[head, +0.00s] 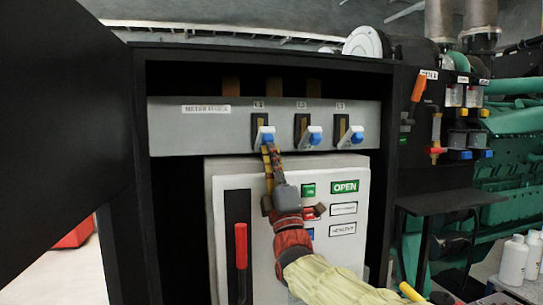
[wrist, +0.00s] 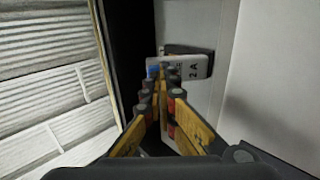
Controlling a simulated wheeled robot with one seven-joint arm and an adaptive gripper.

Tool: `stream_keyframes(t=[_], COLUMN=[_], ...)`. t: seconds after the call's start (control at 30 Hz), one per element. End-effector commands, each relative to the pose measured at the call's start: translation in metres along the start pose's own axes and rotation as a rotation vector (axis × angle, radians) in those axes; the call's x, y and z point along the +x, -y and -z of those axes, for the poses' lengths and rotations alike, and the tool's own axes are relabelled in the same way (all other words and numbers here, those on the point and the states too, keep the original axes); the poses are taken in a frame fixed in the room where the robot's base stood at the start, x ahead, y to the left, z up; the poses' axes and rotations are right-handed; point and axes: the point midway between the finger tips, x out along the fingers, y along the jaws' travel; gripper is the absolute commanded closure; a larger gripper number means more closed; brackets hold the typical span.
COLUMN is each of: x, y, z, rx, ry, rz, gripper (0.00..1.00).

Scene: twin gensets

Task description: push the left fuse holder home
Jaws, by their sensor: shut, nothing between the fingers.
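The left fuse holder (head: 263,136), white with a blue end, is in the L1 slot of the grey panel (head: 200,128). It sticks out of its dark slot, tilted. In the wrist view the holder (wrist: 190,66) shows a label reading 2 A, beyond the fingertips. My gripper (head: 271,150) is shut and empty, its fingertips at the holder's blue end. Whether they touch it I cannot tell. The middle fuse holder (head: 310,135) and the right fuse holder (head: 350,136) stick out of their slots in the same row.
Below the panel is a white breaker cabinet (head: 215,200) with a red-handled lever (head: 241,245) and a green OPEN sign (head: 344,187). An open black door (head: 65,120) stands on the left. A dark shelf (head: 450,200) is on the right.

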Motion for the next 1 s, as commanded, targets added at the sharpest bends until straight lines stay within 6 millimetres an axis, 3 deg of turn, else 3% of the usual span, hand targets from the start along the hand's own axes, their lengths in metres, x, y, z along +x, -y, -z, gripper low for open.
stream_keyframes(t=[0.7,1.0], x=[0.018,0.029], y=[-0.015,-0.021], z=[0.0,0.0], rx=[0.0,0.0], ry=[0.0,0.0], rz=[0.204,0.203], gripper=[1.0,1.0])
